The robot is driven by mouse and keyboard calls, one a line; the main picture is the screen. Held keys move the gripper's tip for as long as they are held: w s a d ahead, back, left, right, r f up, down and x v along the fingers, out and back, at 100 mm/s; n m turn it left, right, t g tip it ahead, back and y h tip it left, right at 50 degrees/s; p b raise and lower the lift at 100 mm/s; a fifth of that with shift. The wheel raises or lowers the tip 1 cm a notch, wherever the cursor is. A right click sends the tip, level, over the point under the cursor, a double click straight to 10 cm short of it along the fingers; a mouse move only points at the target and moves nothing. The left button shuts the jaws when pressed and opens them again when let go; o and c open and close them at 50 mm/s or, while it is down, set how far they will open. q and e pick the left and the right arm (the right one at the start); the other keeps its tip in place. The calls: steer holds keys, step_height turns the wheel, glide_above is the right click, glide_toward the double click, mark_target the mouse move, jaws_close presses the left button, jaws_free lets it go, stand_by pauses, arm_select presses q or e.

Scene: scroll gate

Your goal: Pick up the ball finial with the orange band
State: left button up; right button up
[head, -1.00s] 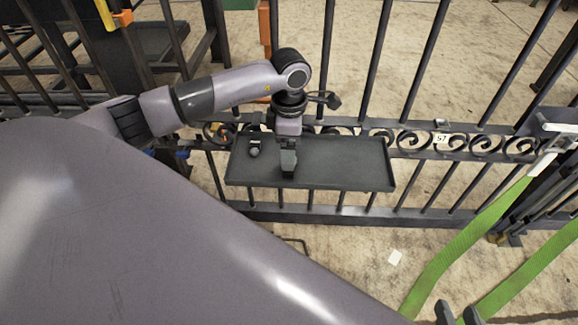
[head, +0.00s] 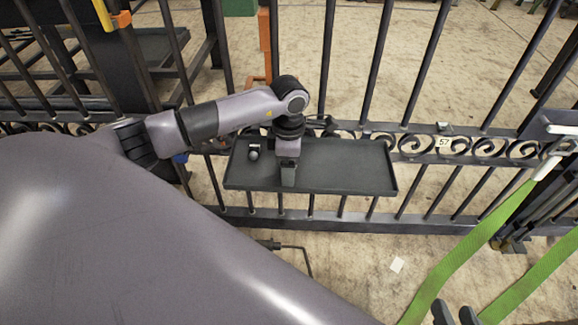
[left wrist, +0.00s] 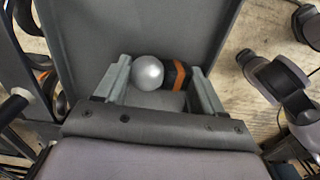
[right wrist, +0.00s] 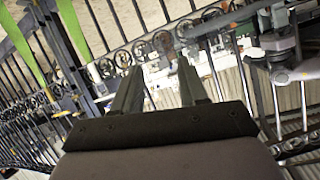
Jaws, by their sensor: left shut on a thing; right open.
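The ball finial with the orange band (left wrist: 176,76) has a silver ball and a dark base. In the left wrist view it lies between the two fingers of my left gripper (left wrist: 162,88), which is shut on it. In the head view my left gripper (head: 288,180) is low over the dark tray (head: 345,165), and the held finial is hidden there. Another small dark piece with a pale ball (head: 253,153) rests at the tray's left end. My right gripper (head: 456,314) is open and empty at the bottom right, apart from the tray.
The dark metal gate with a scroll band (head: 482,147) stands behind the tray, bearing a tag marked 57 (head: 443,142). Green straps (head: 470,235) hang at the right. The tray's right half is bare.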

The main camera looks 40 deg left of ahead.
arm_select(q)
steer(key=shift+r, duration=0.6)
step_height(320, 180, up, 18)
steer(key=p, duration=0.5)
steer(key=s+d+m, duration=0.3)
steer(key=d+m, duration=0.1)
steer(key=m, duration=0.8)
steer(key=s+d+m, duration=0.3)
steer(key=d+m, duration=0.1)
steer(key=m, duration=0.9)
step_height(320, 180, up, 22)
steer(key=p, duration=2.4)
steer(key=shift+d+n, duration=0.15)
steer(key=shift+n, duration=0.15)
arm_select(e)
steer(key=s+d+r+h, duration=0.2)
steer(key=d+r, duration=0.2)
steer(key=r, duration=0.3)
steer(key=s+d+r+g+h, duration=0.1)
steer(key=s+d+r, duration=0.1)
steer(key=d+r, duration=0.3)
step_height(320, 180, up, 3)
steer(key=shift+s+h, duration=0.2)
steer(key=shift+h, duration=0.2)
arm_select(q)
steer(key=shift+f, duration=0.1)
